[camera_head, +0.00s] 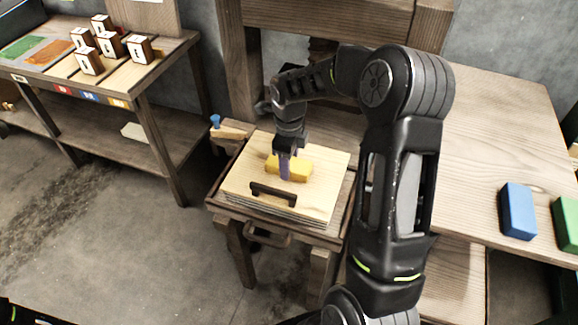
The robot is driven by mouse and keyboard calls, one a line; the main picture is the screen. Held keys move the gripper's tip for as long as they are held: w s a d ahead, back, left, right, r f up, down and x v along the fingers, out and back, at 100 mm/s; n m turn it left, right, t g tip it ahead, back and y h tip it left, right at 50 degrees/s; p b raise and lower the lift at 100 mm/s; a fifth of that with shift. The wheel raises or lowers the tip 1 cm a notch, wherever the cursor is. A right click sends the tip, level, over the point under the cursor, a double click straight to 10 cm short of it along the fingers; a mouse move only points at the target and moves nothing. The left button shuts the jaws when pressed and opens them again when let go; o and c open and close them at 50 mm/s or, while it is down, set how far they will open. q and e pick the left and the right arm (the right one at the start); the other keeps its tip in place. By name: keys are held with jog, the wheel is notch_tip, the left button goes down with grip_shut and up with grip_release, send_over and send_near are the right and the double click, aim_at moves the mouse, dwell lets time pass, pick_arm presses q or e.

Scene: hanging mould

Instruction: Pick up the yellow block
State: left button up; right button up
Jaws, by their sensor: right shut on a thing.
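The yellow block (303,169) lies on a light wooden board (323,195) with a dark handle, at the middle of the picture. My right gripper (285,178) points down over the block and is shut on it. The gripper hides part of the block's middle. I cannot tell whether the block is lifted clear of the board.
A blue block (517,211) and a green block (568,223) stand on the wooden table at the right. A shelf (166,49) at the left carries several white lettered blocks. A small wooden piece with a blue knob (215,121) is left of the board.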

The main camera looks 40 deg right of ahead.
jog(key=c, duration=0.4)
jog(key=shift+r, duration=0.1)
notch_tip(320, 180, up, 10)
jog(key=shift+f+b, duration=0.1)
jog(key=shift+b, duration=0.3)
dwell(0.5)
